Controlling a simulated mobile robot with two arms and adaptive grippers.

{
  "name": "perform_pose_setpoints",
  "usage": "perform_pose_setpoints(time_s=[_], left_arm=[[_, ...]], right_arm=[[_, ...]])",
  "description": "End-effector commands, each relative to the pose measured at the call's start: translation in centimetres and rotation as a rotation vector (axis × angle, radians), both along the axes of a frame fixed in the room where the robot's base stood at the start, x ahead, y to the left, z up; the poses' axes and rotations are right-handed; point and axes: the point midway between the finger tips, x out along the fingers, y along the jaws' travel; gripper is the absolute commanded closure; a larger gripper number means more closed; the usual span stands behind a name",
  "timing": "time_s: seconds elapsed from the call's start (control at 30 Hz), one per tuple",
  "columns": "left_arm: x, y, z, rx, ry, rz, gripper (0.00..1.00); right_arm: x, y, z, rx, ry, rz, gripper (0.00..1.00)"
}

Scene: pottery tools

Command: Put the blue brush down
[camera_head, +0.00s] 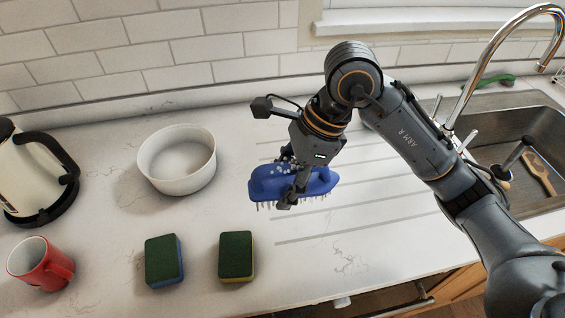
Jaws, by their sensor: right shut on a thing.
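The blue brush (264,185) is in the middle of the camera_head view, over the counter (210,217). It lies roughly level, with its pale bristles pointing down. My right gripper (287,198) is shut on the brush, with its fingers over the brush's body and hiding part of it. I cannot tell whether the bristle tips touch the counter. My left gripper is not in view.
A white bowl (178,184) stands left of the brush. Two green-topped sponges (236,255) (163,260) lie in front. A red mug (38,262) and a kettle (25,185) stand at the left. A sink (540,205) is at the right. Grooved counter beside the brush is clear.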

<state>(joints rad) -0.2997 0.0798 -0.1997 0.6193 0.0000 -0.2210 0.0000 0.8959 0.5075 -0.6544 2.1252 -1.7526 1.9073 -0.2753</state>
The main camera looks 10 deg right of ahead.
Motion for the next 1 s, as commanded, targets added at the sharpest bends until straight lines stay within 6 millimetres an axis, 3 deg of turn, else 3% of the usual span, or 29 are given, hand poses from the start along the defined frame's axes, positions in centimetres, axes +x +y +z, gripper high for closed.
perform_pose_setpoints(time_s=[0.3,0.5,0.8,1.0], left_arm=[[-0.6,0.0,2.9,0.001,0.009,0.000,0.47],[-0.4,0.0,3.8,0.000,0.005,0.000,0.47],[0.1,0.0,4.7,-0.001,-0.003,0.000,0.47],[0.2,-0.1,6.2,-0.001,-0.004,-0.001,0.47]], right_arm=[[7.7,-0.8,-3.1,-0.001,0.008,-0.004,0.59],[10.5,-1.1,-7.0,0.000,0.007,0.000,0.59],[12.5,-1.3,-9.5,-0.001,0.005,0.000,0.59],[12.4,-1.3,-11.9,0.000,0.002,0.002,0.59]])
